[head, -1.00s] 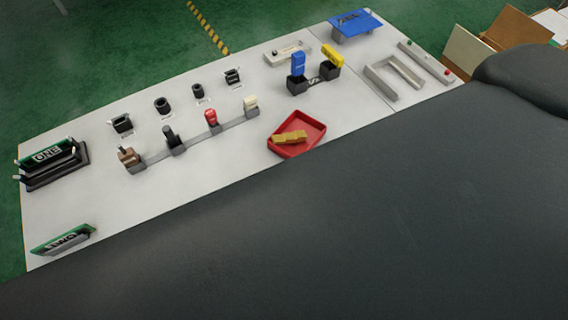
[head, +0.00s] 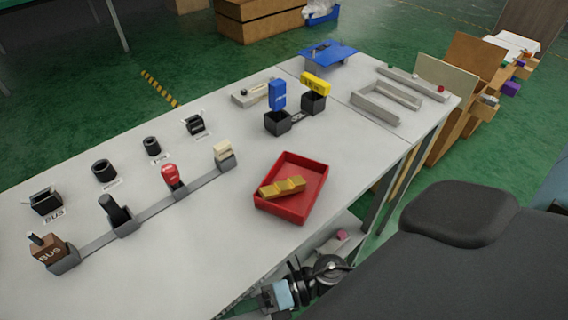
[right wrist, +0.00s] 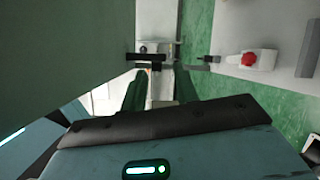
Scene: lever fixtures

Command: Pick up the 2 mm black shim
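I cannot make out the 2 mm black shim with certainty in the head view. In the right wrist view, a small dark bar (right wrist: 150,57) lies across the area just beyond the left fingertip; I cannot tell whether it is the shim. My right gripper (right wrist: 164,72) shows there with its two dark green fingers apart and nothing clearly held between them. My left gripper is not in view. A black and light blue piece of an arm shows below the table edge in the head view.
The white table (head: 190,265) carries a red tray (head: 314,193) with a yellow block (head: 282,187), a lever row with a red knob (head: 170,175), blue (head: 277,94) and yellow (head: 316,84) levers, and a grey frame (head: 385,103). Brown boxes (head: 470,60) stand beyond the right end.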

